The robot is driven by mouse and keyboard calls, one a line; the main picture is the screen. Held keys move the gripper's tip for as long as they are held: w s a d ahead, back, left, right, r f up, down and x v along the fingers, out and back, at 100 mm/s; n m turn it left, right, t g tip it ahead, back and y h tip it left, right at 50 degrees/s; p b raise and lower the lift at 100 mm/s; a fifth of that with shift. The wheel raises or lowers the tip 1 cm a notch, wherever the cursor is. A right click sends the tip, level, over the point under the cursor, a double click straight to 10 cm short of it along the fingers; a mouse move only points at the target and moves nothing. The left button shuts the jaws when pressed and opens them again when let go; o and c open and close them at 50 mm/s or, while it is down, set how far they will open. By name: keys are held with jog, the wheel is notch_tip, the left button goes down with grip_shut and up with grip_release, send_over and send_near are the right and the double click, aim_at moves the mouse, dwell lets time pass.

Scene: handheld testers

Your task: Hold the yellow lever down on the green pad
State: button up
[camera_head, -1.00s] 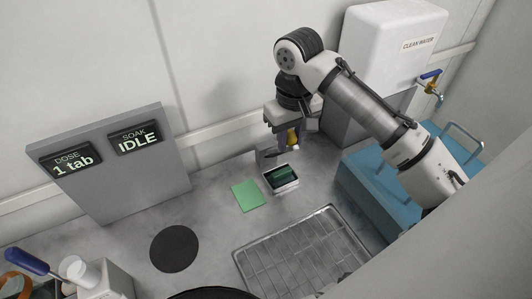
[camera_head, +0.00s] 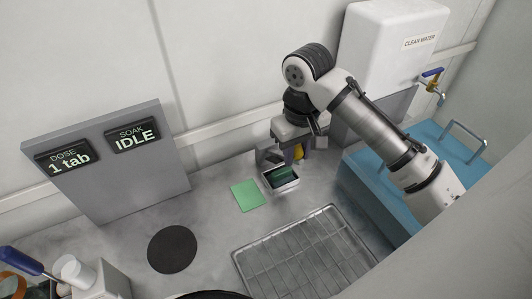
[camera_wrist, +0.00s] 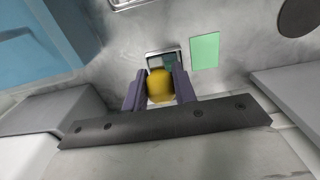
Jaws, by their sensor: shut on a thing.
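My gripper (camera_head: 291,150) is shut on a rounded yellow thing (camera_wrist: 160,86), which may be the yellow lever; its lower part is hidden. In the head view the yellow thing (camera_head: 298,152) shows between the fingers, just above the back of a small white-rimmed box with a dark green inside (camera_head: 283,178). I cannot tell whether it touches the box. The flat green pad (camera_head: 247,195) lies on the counter to the left of the box, apart from it and bare. It also shows in the wrist view (camera_wrist: 205,51).
A wire rack (camera_head: 303,252) lies in front of the box. A black disc (camera_head: 172,249) is at the left. A blue basin (camera_head: 372,190) and a white water tank (camera_head: 392,38) stand at the right. A grey panel (camera_head: 123,178) reads "1 tab" and "IDLE".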

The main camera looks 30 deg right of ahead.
aim_at(301, 161)
jog(key=shift+s+f, duration=0.1)
jog(key=shift+s+f+b, duration=0.7)
jog(key=shift+s+f, duration=0.15)
jog(key=shift+f, duration=0.2)
jog(key=shift+s+a+f+b, duration=0.1)
jog(key=shift+s+f+b, duration=0.3)
jog(key=shift+f, duration=0.2)
jog(key=shift+s+f+b, duration=0.3)
jog(key=shift+f+b, duration=0.1)
jog(key=shift+f, duration=0.15)
jog(key=shift+s+f+b, duration=0.3)
jog(key=shift+f+b, duration=0.15)
jog(key=shift+f, duration=0.2)
jog(key=shift+s+f+b, duration=0.3)
jog(key=shift+f+b, duration=0.1)
jog(key=shift+f, duration=0.2)
